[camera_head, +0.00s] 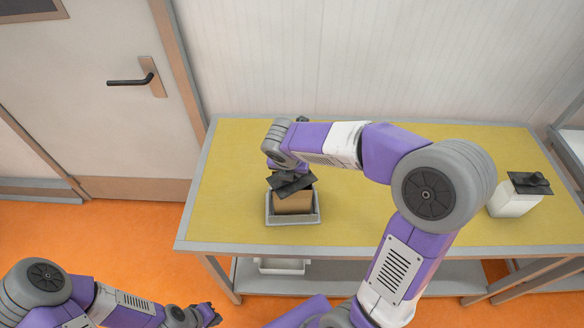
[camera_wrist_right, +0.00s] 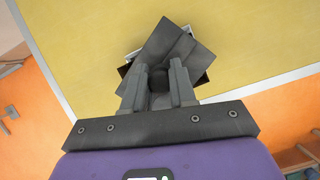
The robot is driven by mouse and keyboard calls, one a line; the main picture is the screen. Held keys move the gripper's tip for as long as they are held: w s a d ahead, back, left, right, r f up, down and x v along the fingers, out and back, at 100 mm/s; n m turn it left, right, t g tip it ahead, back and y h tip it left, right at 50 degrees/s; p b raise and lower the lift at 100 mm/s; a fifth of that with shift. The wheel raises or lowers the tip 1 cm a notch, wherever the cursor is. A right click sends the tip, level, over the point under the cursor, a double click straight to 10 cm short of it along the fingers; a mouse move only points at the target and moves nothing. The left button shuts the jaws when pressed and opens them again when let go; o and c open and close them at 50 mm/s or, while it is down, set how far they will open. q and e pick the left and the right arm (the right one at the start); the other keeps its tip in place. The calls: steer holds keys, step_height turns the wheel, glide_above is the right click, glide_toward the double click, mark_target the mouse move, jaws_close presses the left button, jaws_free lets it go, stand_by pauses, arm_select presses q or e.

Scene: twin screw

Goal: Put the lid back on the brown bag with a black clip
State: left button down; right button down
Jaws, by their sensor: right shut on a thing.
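The brown bag (camera_head: 292,204) shows as a brown block inside a grey tray (camera_head: 269,218) on the yellow table. A dark flat lid (camera_head: 290,184) is just above its far part, turned relative to the tray and seemingly tilted. In the right wrist view the lid (camera_wrist_right: 165,45) hangs from my right gripper (camera_wrist_right: 158,84), which is shut on its dark round knob. I cannot tell whether the lid touches the bag. I cannot make out a separate black clip. My left gripper (camera_head: 208,314) is low at the bottom left, away from the table, too small to judge its fingers.
A white container (camera_head: 513,204) with a black knobbed lid (camera_head: 530,182) stands at the table's right. A white bin (camera_head: 281,266) sits on the lower shelf. The yellow tabletop (camera_head: 230,190) left of the tray is clear. A door is at the back left.

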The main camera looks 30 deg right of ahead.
stand_by(0.4)
steer(key=shift+c, duration=1.8)
jaws_free()
steer(key=shift+r+p, duration=3.55)
steer(key=shift+p, duration=0.1)
jaws_close()
steer(key=shift+f, duration=0.2)
